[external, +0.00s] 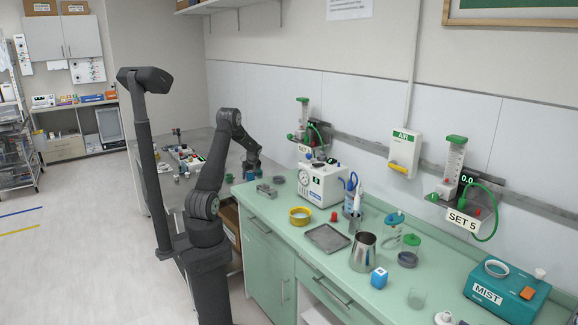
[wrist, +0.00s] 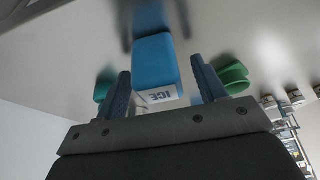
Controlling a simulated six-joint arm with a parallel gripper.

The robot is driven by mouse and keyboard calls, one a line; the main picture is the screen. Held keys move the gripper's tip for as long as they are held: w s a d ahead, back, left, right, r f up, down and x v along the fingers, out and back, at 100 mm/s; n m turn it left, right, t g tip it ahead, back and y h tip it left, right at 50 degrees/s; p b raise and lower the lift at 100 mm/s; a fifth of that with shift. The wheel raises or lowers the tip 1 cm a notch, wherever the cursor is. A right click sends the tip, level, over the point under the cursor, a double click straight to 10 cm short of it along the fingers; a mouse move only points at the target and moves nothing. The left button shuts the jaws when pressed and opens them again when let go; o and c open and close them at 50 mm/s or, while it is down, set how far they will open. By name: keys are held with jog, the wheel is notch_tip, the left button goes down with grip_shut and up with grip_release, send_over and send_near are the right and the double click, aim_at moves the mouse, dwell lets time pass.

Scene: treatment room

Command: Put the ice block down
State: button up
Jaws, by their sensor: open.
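The ice block (wrist: 155,62) is blue with a white end lettered ICE. In the wrist view it lies between the two fingers of my gripper (wrist: 160,88), with a narrow gap on each side. My gripper is open around it, low over a grey surface; I cannot tell exactly how the block meets that surface. In the external view my gripper (external: 252,167) is at the far grey bench, near the wall, and I cannot make out the ice block there.
Green round items (wrist: 235,78) sit just outside the fingers. A white pump unit (external: 322,184) stands on the green counter close to my arm.

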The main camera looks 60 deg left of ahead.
jog(key=shift+a+f, duration=0.1)
jog(key=shift+f, duration=0.2)
jog(key=c, duration=1.2)
jog(key=shift+r, duration=0.1)
jog(key=shift+r, duration=0.55)
notch_tip(320, 180, up, 3)
jog(key=shift+f, duration=0.15)
jog(key=w+d+r, duration=0.2)
jog(key=d+r, duration=0.5)
jog(key=d, duration=0.4)
jog(key=shift+w+d+r, duration=0.15)
jog(key=shift+w+d, duration=0.1)
jog(key=shift+w, duration=0.1)
